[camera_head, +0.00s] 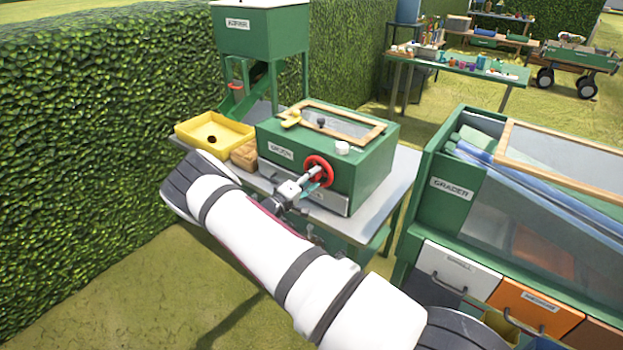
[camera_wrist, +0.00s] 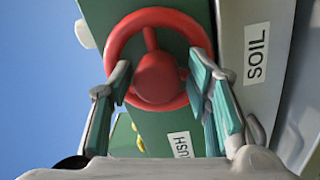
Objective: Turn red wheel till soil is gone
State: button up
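The red wheel (camera_head: 328,172) is on the front of a green box (camera_head: 365,165) with a wood-framed glass lid. In the wrist view the wheel (camera_wrist: 157,78) faces me, with its round hub and rim visible. My gripper (camera_head: 308,183) is at the wheel. In the wrist view its two teal-padded fingers (camera_wrist: 162,88) are spread wide, one on each side of the hub, and overlap the rim; I cannot tell whether they touch it. A grey panel labelled SOIL (camera_wrist: 268,45) is beside the wheel. I cannot make out any soil.
A yellow tray (camera_head: 232,128) and a small wooden block (camera_head: 244,155) are left of the box. A green hopper (camera_head: 262,35) stands behind. The GRADER cabinet (camera_head: 440,205) is close on the right. A hedge (camera_head: 80,120) lines the left; grass is open in front.

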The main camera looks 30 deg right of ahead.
dwell(0.3)
jog(key=v, duration=1.2)
jog(key=shift+w, duration=0.1)
